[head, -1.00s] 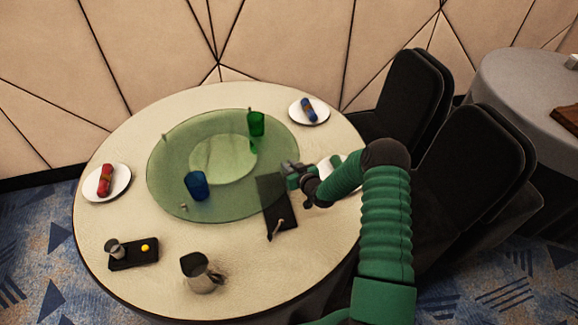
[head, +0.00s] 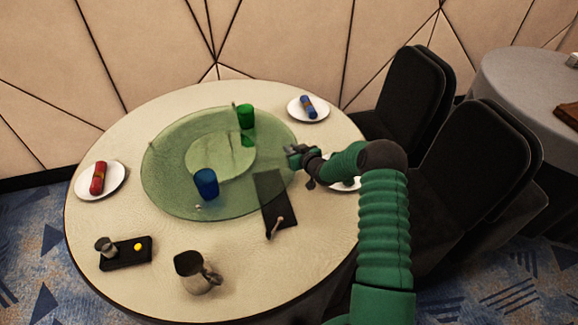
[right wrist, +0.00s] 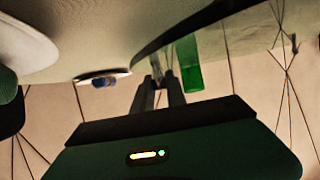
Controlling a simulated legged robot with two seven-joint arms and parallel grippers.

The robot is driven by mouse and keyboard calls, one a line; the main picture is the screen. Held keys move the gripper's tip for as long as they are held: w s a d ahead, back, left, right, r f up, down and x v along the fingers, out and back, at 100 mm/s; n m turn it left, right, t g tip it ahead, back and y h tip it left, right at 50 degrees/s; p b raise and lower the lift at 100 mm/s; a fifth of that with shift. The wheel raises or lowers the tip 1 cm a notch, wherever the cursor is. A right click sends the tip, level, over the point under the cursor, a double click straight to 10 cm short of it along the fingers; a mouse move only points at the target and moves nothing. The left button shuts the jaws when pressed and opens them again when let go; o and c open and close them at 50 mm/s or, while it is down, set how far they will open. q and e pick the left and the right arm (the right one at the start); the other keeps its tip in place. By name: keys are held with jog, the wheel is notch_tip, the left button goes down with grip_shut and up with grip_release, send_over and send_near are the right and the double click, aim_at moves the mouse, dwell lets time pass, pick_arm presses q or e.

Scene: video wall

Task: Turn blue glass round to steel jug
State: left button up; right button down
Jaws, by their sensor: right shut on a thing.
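The blue glass (head: 206,184) stands upright on the front part of the green glass turntable (head: 165,180). The steel jug (head: 196,273) stands on the table in front of the turntable, below the blue glass in the picture. My right gripper (head: 293,153) is at the turntable's right edge. In the right wrist view its fingers (right wrist: 160,80) are shut on a small peg at the glass rim, mostly hidden between them. My left gripper is not in view.
A green glass (head: 246,117) stands at the turntable's back. Plates with a red roll (head: 98,178) and a blue roll (head: 308,106) lie around it. A black tray (head: 136,252) with a small metal cup is at front left. A dark napkin (head: 272,196) lies near my arm.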

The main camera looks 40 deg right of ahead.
jog(key=shift+w+d+f, duration=0.2)
jog(key=shift+w+d, duration=0.15)
jog(key=shift+d+r, duration=0.1)
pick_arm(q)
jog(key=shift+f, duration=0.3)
pick_arm(e)
jog(key=c, duration=1.4)
grip_release()
jog(key=shift+o, duration=0.2)
jog(key=shift+r, duration=0.1)
pick_arm(q)
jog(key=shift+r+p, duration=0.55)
jog(key=shift+p, duration=0.05)
pick_arm(e)
jog(key=v, duration=1.6)
jog(key=shift+s+r, duration=0.15)
jog(key=shift+s, duration=0.15)
